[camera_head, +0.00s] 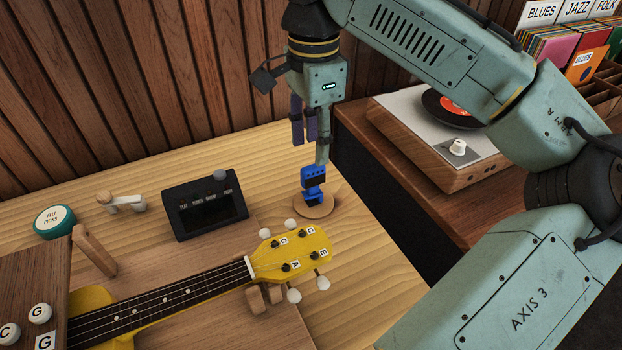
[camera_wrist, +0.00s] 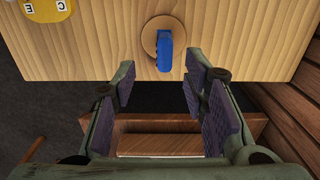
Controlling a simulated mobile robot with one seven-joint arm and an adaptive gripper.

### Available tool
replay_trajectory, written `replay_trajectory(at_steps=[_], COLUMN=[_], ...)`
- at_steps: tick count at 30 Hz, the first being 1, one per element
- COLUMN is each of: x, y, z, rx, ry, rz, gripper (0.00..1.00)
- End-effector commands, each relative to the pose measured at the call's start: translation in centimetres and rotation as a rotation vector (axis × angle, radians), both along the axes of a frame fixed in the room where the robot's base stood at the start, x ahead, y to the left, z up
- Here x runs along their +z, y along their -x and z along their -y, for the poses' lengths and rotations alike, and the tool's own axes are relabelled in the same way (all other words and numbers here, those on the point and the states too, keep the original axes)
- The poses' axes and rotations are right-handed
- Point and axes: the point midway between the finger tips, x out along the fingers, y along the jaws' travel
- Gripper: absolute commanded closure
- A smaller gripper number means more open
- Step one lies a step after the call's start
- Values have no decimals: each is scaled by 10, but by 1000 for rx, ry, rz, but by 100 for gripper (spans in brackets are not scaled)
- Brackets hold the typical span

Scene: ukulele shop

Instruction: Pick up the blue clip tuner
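The blue clip tuner (camera_head: 312,182) stands upright on a small round tan pad (camera_head: 326,207) near the right edge of the light wood workbench. In the wrist view the tuner (camera_wrist: 165,52) shows from above on its round pad (camera_wrist: 150,38), ahead of the fingers. My gripper (camera_head: 311,138) hangs pointing down, just above the tuner in the head view. In the wrist view my gripper (camera_wrist: 158,88) has its purple-padded fingers wide apart with nothing between them. The tuner is beyond the fingertips, nearer the right finger.
A yellow ukulele (camera_head: 290,254) lies in front of the pad, its headstock close by. A black box device (camera_head: 205,208) and a green felt picks tin (camera_head: 55,221) stand to the left. A turntable (camera_head: 440,140) sits on a darker cabinet at right, beyond a gap.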

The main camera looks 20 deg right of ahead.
Motion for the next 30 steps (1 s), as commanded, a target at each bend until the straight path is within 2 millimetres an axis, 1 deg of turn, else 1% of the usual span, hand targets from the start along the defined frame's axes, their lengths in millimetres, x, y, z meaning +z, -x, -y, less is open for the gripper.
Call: replay_trajectory(at_steps=[1,3,10,15,18,21,26,27,30], x=[-7,-16,-33,-60,-71,-75,-76,-76,-76], y=[0,0,-2,-6,-6,-7,-7,-7,-7], z=[0,0,1,3,3,2,2,2,2], rx=[0,-1,-1,-1,0,0,0,0,0], ry=[0,0,0,0,1,0,0,0,0], rz=[0,-1,0,-2,0,2,2,2,2], gripper=[60,60,60,60,60,60,60,61,67])
